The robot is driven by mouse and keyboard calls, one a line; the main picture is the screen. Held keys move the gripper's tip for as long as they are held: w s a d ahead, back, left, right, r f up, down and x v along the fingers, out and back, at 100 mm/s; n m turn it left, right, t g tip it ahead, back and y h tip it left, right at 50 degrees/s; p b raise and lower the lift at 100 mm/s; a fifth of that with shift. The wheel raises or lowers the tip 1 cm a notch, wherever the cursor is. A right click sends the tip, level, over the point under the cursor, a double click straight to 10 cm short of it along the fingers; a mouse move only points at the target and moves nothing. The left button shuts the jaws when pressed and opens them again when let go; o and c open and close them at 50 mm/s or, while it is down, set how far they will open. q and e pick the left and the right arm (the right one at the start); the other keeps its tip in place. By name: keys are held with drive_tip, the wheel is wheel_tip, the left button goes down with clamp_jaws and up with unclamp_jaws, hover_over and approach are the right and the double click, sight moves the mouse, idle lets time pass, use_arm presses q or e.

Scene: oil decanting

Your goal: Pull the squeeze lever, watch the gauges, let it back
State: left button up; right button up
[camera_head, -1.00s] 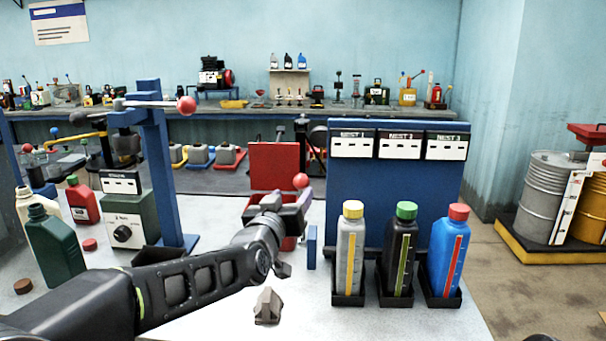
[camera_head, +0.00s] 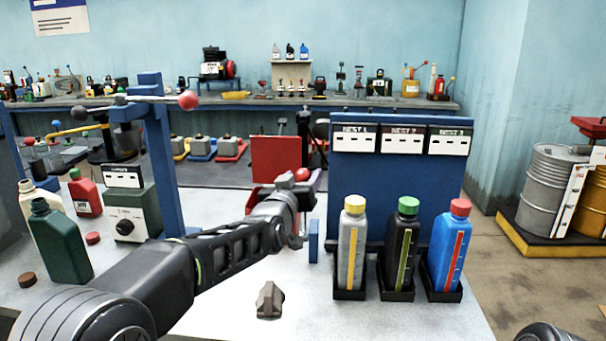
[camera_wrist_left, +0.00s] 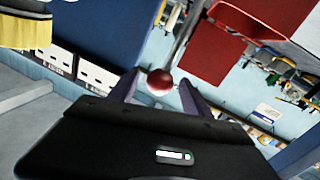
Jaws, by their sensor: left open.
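A thin rod rises behind the knob there. The rest of the lever is hidden by my arm. Three gauge panels, NEST 1 (camera_head: 353,140), NEST 2 (camera_head: 401,141) and NEST 3 (camera_head: 450,142), hang on the board; their readings are too small to tell. My right gripper is not in view.
Grey (camera_head: 352,245), black (camera_head: 400,248) and blue (camera_head: 449,247) bottles stand in black holders below the panels. A blue post (camera_head: 160,170) with another red-knobbed lever (camera_head: 188,100) stands left. A green bottle (camera_head: 60,245) and a grey block (camera_head: 269,299) are nearby.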

use_arm(q)
drive_tip(key=shift+w+d, duration=0.1)
drive_tip(key=shift+w, duration=0.5)
clamp_jaws()
idle(1.1)
